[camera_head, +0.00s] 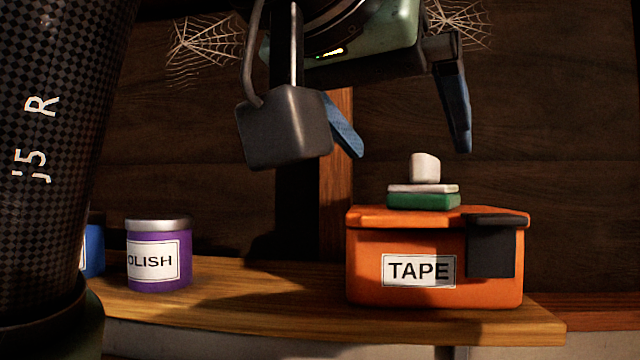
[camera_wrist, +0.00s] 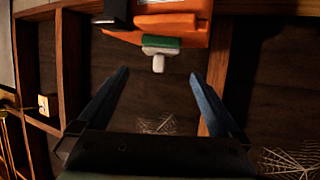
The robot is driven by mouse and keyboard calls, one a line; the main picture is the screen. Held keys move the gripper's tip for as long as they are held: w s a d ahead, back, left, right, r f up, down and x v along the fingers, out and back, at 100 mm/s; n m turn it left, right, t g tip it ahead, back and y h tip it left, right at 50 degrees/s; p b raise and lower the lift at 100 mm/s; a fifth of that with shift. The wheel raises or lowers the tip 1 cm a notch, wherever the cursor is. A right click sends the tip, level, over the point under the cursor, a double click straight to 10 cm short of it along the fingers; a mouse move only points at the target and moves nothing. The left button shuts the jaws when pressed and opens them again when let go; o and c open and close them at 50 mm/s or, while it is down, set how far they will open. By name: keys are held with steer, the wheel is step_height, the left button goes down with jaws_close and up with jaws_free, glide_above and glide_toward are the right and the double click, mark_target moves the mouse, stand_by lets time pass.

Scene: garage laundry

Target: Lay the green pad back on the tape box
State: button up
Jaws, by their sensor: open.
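The orange tape box (camera_head: 370,265), with a white TAPE label, stands on the wooden shelf in the head view. The green pad (camera_head: 423,201) lies flat on its lid, with a white layer and a pale knob on top. In the wrist view, the green pad (camera_wrist: 161,42) and the box (camera_wrist: 183,22) show upside down at the top. My gripper (camera_head: 408,152) is open and empty, its blue fingers spread wide above the pad. In the wrist view, the pad lies beyond and between the fingertips of my gripper (camera_wrist: 160,75), apart from them.
A purple polish tin (camera_head: 158,255) with a grey lid stands on the shelf (camera_head: 250,310), left of the box. A blue object (camera_head: 93,250) is partly hidden behind my arm. A black flap (camera_head: 491,250) hangs over the box's right front. Shelf between tin and box is clear.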

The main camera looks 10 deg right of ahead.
steer(key=w+t, duration=0.1)
steer(key=w+a+n+t+h, duration=0.1)
steer(key=w+t, duration=0.1)
steer(key=shift+w+f+h, duration=0.1)
steer(key=shift+h, duration=0.2)
steer(key=s+a+f+n+t+y, duration=0.5)
steer(key=s+a+t+y, duration=0.3)
steer(key=t, duration=0.5)
steer(key=shift+s+a+f+n+t+y, duration=0.15)
steer(key=shift+s+a+n+t+y, duration=0.2)
steer(key=shift+a+n+y, duration=0.5)
steer(key=shift+w+d+y, duration=0.15)
steer(key=shift+y, duration=0.1)
step_height(320, 180, down, 13)
steer(key=b, duration=1.3)
